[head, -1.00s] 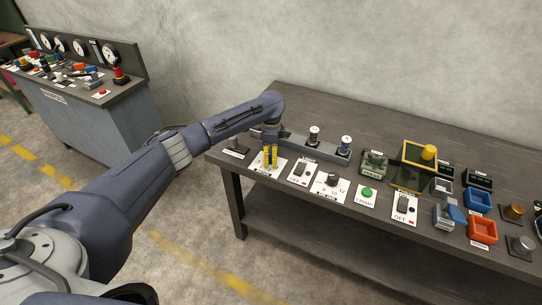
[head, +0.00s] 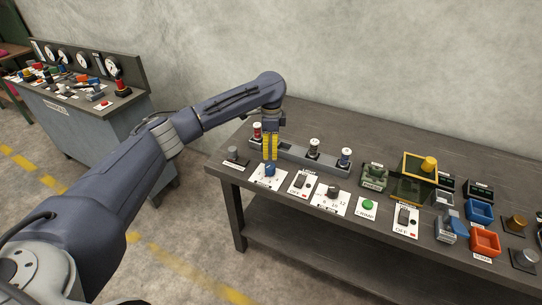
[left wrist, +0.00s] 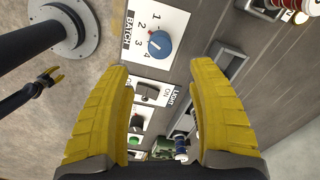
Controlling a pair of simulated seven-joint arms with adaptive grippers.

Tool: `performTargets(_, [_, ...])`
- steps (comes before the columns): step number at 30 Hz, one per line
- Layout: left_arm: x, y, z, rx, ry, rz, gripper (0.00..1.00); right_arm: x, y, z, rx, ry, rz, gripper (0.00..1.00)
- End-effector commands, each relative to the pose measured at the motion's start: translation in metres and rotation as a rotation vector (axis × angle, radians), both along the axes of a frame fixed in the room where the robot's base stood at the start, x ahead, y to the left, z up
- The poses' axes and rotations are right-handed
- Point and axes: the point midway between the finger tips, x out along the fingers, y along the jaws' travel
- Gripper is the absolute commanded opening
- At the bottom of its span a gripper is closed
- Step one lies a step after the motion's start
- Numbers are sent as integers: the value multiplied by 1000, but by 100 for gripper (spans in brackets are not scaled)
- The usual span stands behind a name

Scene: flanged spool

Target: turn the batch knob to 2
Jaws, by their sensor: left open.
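The batch knob (left wrist: 159,43) is a round blue dial with a pointer on a white plate (left wrist: 141,21) marked BATCH and numbered 1 to 4. In the left wrist view it lies above and between my fingertips, with its pointer toward the numbers; I cannot tell exactly which number it points at. In the head view the blue knob (head: 269,170) sits near the bench's left front, just below my left gripper (head: 270,147). My left gripper, with yellow fingers (left wrist: 160,75), is open and empty, apart from the knob. My right gripper does not show clearly in the head view.
A light switch plate (head: 301,183) is right of the knob. A grey rack (head: 297,158) with several spools stands behind. Another dial plate (head: 330,198), a green button (head: 368,205) and bins (head: 479,210) lie farther right. The wall is behind the bench.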

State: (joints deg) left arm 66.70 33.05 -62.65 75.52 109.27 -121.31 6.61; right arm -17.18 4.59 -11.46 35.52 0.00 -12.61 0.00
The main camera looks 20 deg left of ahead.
Motion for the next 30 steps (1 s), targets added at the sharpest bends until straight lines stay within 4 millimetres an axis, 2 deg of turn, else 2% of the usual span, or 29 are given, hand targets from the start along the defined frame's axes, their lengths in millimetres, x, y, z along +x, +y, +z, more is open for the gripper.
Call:
performTargets(3, [0, 0, 10, 0, -1, 0, 59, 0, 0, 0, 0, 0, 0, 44])
performTargets(8, [0, 0, 16, 1, -1, 0, 59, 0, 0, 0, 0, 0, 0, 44])
performTargets(23, [0, 3, 15, 3, 1, 3, 59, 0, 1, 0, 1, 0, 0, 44])
performTargets(26, [-1, 16, 8, 14, 6, 13, 59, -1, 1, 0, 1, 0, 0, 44])
performTargets(29, [-3, 44, -8, 39, 15, 32, 59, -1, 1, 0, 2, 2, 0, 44])
performTargets(30, [-5, 59, -16, 53, 20, 41, 59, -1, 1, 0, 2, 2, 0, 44])
